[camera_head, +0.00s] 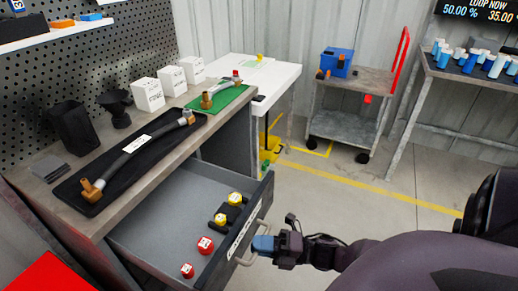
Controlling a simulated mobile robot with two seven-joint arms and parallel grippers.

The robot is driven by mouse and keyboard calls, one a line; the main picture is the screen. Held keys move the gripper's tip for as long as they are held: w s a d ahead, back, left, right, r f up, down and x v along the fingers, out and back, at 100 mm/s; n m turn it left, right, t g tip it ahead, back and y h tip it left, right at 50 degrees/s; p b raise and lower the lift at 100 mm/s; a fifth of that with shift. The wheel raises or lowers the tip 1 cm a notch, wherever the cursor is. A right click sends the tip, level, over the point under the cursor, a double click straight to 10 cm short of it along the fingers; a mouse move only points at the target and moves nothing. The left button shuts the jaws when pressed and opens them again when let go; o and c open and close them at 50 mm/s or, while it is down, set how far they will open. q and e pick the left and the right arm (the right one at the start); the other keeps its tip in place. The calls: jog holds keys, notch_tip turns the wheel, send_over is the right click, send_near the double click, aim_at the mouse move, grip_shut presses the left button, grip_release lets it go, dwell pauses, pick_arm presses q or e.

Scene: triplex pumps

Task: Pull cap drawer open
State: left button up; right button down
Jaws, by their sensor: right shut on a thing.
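The cap drawer (158,231) under the workbench is pulled out, its grey inside in full view. Two red caps (205,244) and two yellow caps (234,198) with dark parts lie in it. A light bar handle (247,248) runs along its labelled front. My right gripper (262,245) comes in from the right and is shut on the handle near its lower end. The fingertips partly hide the handle there. My left gripper is not in view.
The workbench (182,147) carries a hose on a black mat (130,158), white boxes (171,80) and a green mat (229,104). A cart (346,107) and a table with blue-and-white cylinders (470,60) stand behind.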

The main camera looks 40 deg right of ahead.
jog(key=c, duration=1.2)
grip_release()
jog(key=v, duration=1.1)
jog(key=shift+w, duration=0.1)
